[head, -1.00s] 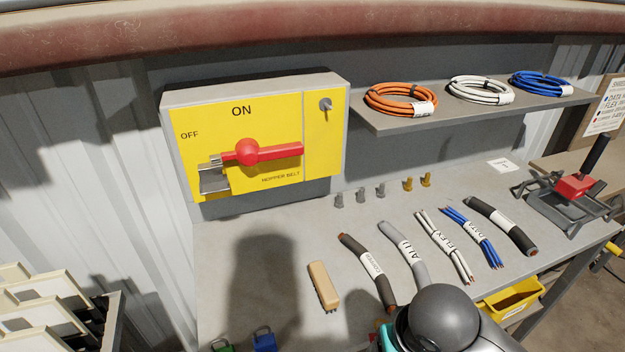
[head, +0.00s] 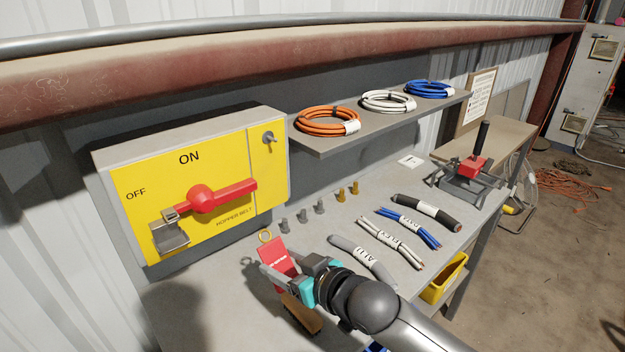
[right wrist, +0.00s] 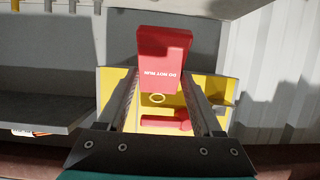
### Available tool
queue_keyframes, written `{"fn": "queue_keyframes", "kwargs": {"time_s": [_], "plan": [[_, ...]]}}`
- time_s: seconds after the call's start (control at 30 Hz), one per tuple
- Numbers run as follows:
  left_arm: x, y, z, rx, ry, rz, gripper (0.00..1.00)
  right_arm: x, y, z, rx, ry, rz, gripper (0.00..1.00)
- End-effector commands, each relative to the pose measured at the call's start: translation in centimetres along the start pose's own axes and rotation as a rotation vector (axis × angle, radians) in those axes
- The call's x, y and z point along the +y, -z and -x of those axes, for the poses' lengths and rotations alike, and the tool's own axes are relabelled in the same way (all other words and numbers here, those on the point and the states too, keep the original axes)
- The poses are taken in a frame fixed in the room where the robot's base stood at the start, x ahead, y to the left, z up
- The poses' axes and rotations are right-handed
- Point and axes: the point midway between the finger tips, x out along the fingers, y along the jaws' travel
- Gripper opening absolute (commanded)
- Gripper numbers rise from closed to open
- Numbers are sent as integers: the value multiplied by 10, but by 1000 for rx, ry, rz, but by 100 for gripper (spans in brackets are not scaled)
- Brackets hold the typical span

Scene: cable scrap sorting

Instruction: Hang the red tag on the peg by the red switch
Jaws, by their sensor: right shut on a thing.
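A red tag (head: 278,254) with white writing and a brass ring at its top is held in my right gripper (head: 284,273). The gripper is shut on the tag, above the bench and in front of the yellow switch box. In the right wrist view the tag (right wrist: 163,52) sits between the fingers, its ring pointing toward the box. The red switch (head: 215,196) is a lever on the box's yellow face. The metal peg (head: 268,138) sticks out at the box's upper right, apart from the tag. I cannot make out the peg in the wrist view. My left gripper is out of view.
A shelf (head: 330,148) with orange, white and blue cable coils stands right of the box. A brush (head: 302,316) lies beneath my gripper. A red-topped tool (head: 470,168) stands at the right.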

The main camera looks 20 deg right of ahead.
Motion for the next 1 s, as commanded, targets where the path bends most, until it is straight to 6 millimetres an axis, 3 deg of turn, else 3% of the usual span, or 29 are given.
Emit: {"fn": "queue_keyframes", "kwargs": {"time_s": [0.33, 0.6, 0.77, 1.0], "plan": [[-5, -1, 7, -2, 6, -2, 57, 39, 67, -2, 379, 42, 8, 15], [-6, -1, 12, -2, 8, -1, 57, 78, 120, 22, 625, -5, -2, 15], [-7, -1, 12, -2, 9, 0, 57, 87, 130, 30, 672, -27, -3, 15], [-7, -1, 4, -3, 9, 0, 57, 88, 132, 21, 675, -29, -4, 15]]}}
